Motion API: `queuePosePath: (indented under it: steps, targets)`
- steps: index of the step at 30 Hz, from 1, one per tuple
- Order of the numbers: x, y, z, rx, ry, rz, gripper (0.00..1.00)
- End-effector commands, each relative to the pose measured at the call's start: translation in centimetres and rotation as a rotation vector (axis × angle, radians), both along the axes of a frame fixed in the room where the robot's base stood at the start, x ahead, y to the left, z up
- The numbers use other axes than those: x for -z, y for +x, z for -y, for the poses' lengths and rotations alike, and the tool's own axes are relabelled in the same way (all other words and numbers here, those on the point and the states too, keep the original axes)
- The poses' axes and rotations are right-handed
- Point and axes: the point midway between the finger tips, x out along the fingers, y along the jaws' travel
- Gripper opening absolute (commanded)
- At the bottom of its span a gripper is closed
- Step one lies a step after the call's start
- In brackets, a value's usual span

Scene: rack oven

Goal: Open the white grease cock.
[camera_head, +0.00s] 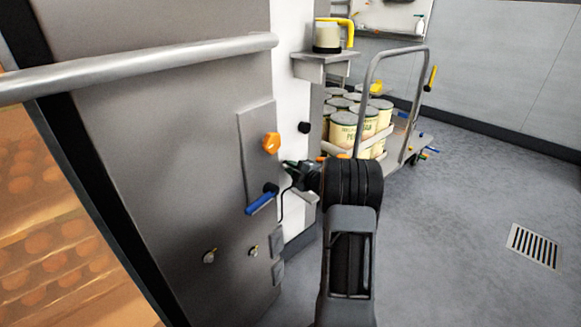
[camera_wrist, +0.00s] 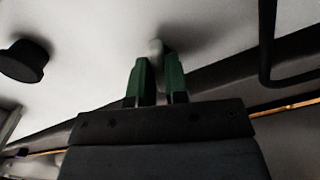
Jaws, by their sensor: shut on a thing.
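My gripper (camera_head: 292,171) reaches to the right part of the oven front, beside the orange knob and the blue lever. In the wrist view my gripper (camera_wrist: 157,78) shows two green fingers shut on a pale, rounded piece, which looks like the white grease cock (camera_wrist: 156,48). The piece sticks up between the fingertips against a pale surface. In the head view the cock is mostly hidden by my gripper, so its angle cannot be told.
An orange knob (camera_head: 271,142) and a blue lever (camera_head: 261,203) sit on the grey panel. A black knob (camera_head: 304,127) sits above my gripper. A long door bar (camera_head: 150,62) crosses the oven. A trolley (camera_head: 424,120) with cans stands behind.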

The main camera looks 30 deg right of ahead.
Motion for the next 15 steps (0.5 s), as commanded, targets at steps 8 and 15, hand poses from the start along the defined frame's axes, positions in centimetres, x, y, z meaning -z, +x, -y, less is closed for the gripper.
queuePosePath:
  steps: [8, 15]
  targets:
    - [0.01, -0.02, 0.02, 0.001, -0.035, 0.006, 0.00]
    - [0.01, -0.01, 0.03, 0.001, -0.302, 0.054, 0.00]
